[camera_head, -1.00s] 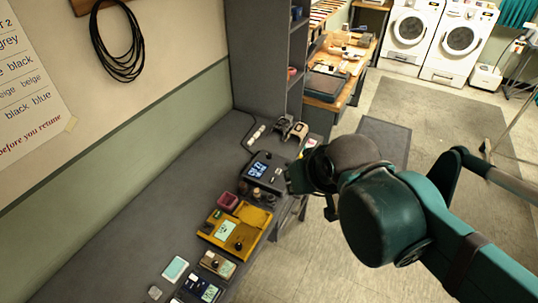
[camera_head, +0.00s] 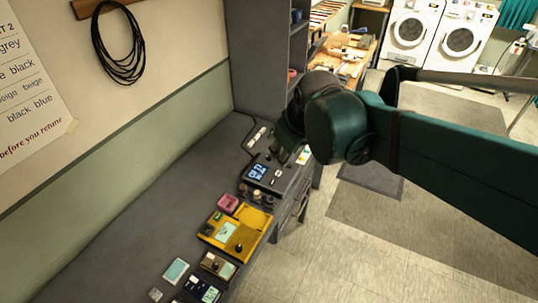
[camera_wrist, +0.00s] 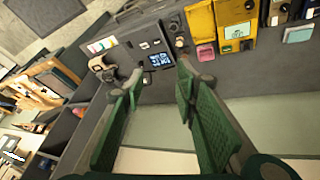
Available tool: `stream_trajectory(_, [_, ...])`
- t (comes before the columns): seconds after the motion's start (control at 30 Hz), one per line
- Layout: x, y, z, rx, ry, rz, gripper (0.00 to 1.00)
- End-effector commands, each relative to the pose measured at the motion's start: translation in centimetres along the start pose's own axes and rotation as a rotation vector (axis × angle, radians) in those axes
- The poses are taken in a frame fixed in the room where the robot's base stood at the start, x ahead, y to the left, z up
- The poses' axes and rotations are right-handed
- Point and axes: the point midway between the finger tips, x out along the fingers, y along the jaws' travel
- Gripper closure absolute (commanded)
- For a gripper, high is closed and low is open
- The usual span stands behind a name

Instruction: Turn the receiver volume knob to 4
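A black box with a lit blue display (camera_head: 262,171) stands on the grey bench and looks like the receiver. Its display (camera_wrist: 160,59) also shows in the wrist view, with small pale controls beside it. I cannot make out a volume knob or its setting. My gripper (camera_head: 284,154) is over the far end of the box in the head view, hiding part of it. In the wrist view my gripper (camera_wrist: 160,70) has its two green-padded fingers spread wide, with nothing between them. The display shows between the fingertips; I cannot tell any contact.
A yellow case (camera_head: 238,231) with a dial, a pink box (camera_head: 229,203) and small round pieces stand nearer on the bench. Several small devices lie closer still. A grey shelf (camera_head: 262,60) rises behind. The wall side of the bench (camera_head: 130,200) is clear.

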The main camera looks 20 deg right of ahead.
Motion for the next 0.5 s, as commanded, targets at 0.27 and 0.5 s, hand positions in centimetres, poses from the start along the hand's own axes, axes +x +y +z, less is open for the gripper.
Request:
stream_trajectory(0.27, [2.0,1.6,-3.1,-0.132,-0.048,-0.022,0.70])
stream_trajectory(0.5, [4.2,3.0,-5.5,-0.248,-0.088,-0.047,0.70])
